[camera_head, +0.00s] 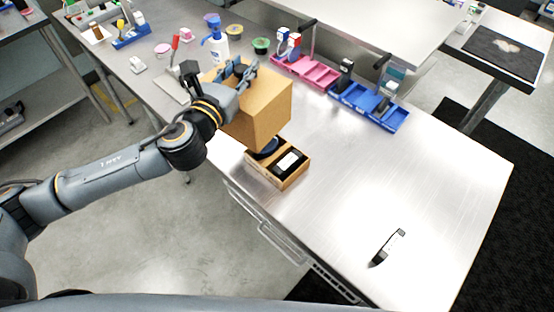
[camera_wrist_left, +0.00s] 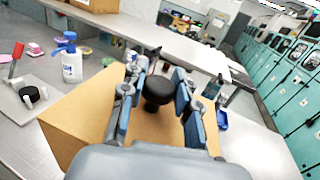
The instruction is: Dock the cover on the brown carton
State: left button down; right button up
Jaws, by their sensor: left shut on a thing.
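The cover (camera_head: 268,108) is a tall brown box shape with a round black knob (camera_wrist_left: 158,90) on top. My left gripper (camera_head: 236,72) is shut on this knob, its fingers on either side of it in the left wrist view. The cover's brown top (camera_wrist_left: 75,122) fills the lower part of that view. The brown carton (camera_head: 296,176) is a low open box at the table's near edge, with a black item bearing a white label and a dark round item inside. The cover hangs above and behind it, hiding its back part. My right gripper is not in view.
A pink tray (camera_head: 318,74) and a blue tray (camera_head: 393,117) with small items stand along the back. A black-and-white tool (camera_head: 388,247) lies at the front right. The table's right part is mostly clear.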

aim_at(276, 94)
pick_arm(q)
jog(key=s+d+f+b, duration=0.1)
jog(key=d, duration=0.1)
jog(key=s+d+f+h+b, duration=0.1)
jog(key=d+b, duration=0.1)
jog(key=d, duration=0.1)
jog(key=s+d+f+m+h+b, duration=0.1)
jog(key=d, duration=0.1)
jog(key=shift+s+d+g, duration=0.25)
jog(key=shift+s+g, duration=0.05)
jog(key=shift+g, duration=0.1)
notch_tip(276, 94, down, 5)
jog(key=shift+s+f+b, duration=0.1)
jog(key=shift+b, duration=0.3)
jog(key=shift+f, duration=2.05)
jog(key=shift+d+f+b, duration=0.1)
jog(key=shift+f+b, duration=0.25)
jog(key=shift+b, duration=0.05)
jog(key=c, duration=1)
grip_release()
